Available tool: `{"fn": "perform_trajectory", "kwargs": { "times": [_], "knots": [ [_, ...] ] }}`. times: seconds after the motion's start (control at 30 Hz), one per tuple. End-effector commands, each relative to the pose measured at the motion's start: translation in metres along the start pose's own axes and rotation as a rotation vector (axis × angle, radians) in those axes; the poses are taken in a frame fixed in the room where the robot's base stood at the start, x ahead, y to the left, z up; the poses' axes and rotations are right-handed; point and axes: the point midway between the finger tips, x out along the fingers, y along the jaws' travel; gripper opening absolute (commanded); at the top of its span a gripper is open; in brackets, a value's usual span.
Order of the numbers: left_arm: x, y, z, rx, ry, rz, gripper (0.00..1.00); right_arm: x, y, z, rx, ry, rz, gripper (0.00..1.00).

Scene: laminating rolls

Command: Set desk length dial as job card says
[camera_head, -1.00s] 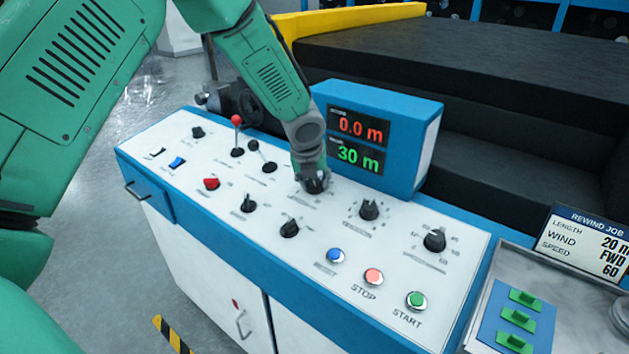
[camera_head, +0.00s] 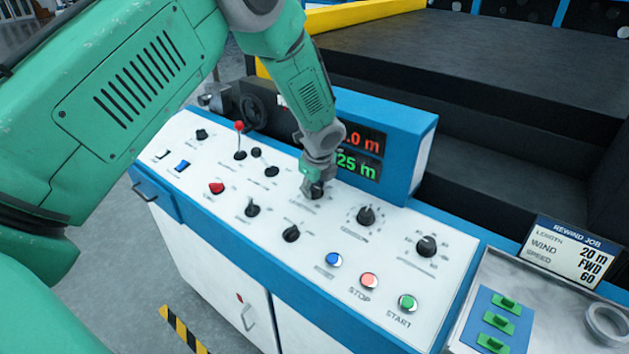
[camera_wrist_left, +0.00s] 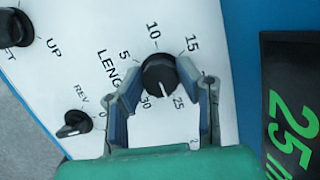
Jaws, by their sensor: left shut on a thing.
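The black length dial (camera_head: 318,194) is on the white desk panel, below the display. The left wrist view shows the dial (camera_wrist_left: 158,78) among printed numbers, its white mark toward 25. My left gripper (camera_head: 314,183) is shut on the dial, with a finger on each side of it in the left wrist view (camera_wrist_left: 158,66). The green reading on the display (camera_head: 358,164) is 25 m; the red reading above is partly hidden by my arm. The job card (camera_head: 570,256) at the right reads length 20 m, wind FWD, speed 60. My right gripper is not in view.
A tension dial (camera_head: 366,215) and a speed dial (camera_head: 427,246) lie right of the length dial. A red-tipped lever (camera_head: 239,140) stands to the left. Blue, red and green (camera_head: 407,302) buttons line the front. A metal tray (camera_head: 545,318) is at the right.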

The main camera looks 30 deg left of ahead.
Motion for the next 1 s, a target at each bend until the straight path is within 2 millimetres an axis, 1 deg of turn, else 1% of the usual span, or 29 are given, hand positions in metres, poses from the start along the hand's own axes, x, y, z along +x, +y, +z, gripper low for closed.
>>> {"fn": "perform_trajectory", "kwargs": {
  "times": [0.03,0.1,0.4,0.7,1.0],
  "knots": [
    [-0.001,0.000,-0.001,-0.042,0.001,0.013,0.01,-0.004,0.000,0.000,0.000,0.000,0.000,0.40],
    [0.000,0.000,-0.001,-0.107,0.002,0.029,0.01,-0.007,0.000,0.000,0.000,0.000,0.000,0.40],
    [0.001,-0.001,-0.001,-0.383,0.002,0.098,0.01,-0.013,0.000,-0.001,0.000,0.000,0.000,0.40],
    [0.001,-0.002,-0.001,-0.657,0.003,0.167,0.01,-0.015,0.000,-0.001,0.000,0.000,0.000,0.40],
    [0.002,-0.002,-0.001,-0.879,0.003,0.225,0.01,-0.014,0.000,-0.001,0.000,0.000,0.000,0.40]
  ]
}}
